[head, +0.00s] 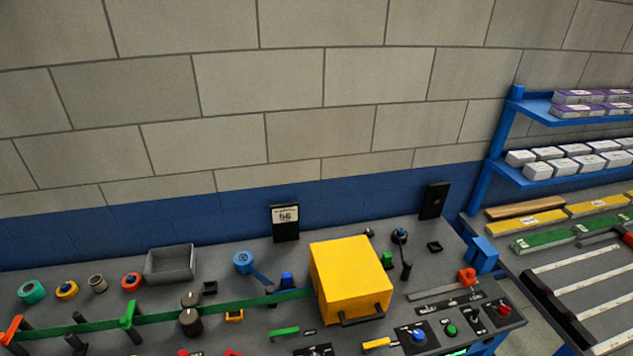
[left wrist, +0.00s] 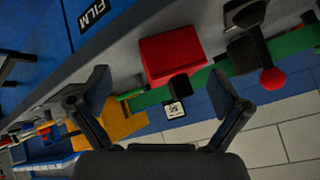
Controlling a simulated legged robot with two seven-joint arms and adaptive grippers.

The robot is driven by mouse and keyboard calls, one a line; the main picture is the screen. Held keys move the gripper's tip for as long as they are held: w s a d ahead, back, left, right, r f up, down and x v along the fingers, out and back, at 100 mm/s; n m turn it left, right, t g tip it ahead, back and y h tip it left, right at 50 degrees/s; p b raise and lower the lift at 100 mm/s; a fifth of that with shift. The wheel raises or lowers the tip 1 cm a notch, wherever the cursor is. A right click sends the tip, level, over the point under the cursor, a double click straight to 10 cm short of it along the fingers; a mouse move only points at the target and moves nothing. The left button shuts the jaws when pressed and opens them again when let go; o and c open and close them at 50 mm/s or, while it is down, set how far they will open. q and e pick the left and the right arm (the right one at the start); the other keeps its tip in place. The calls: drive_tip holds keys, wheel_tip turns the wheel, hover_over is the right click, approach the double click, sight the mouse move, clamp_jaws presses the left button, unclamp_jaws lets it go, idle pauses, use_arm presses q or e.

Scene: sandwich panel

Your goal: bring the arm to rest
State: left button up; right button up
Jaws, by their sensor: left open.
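My left gripper (left wrist: 160,76) shows in the left wrist view with its two dark fingers spread wide. Nothing is held between the fingers. Beyond them in that view are a red box (left wrist: 170,58), a green strip (left wrist: 152,98) and a yellow part (left wrist: 118,124). I cannot tell the exact distance from the fingers to these, but they look apart. No arm or gripper of mine shows in the head view. My right gripper is in neither view.
The grey bench (head: 225,335) carries a yellow box machine (head: 345,275), a long green band (head: 160,313), a grey bin (head: 170,264), tape rolls and knobs. Blue shelves (head: 540,108) with white packs stand at the right. A block wall (head: 260,90) rises behind.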

use_arm(q)
drive_tip(key=s+d+f+n+g+h, duration=0.1)
drive_tip(key=s+d+f+g, duration=0.15)
drive_tip(key=s, duration=0.35)
drive_tip(key=s+d+f+n+g, duration=0.2)
drive_tip(key=s+f+g, duration=0.1)
drive_tip(key=s+f, duration=0.15)
wheel_tip(320, 180, down, 23)
drive_tip(key=s+a+g, duration=0.1)
drive_tip(key=s+a, duration=0.1)
drive_tip(key=s+a+f+g, duration=0.1)
drive_tip(key=s+a+f, duration=0.2)
drive_tip(key=s+f, duration=1.4)
drive_tip(key=shift+s+a+f+m, duration=0.2)
drive_tip(key=shift+s+f+m, duration=0.2)
drive_tip(key=shift+s, duration=0.3)
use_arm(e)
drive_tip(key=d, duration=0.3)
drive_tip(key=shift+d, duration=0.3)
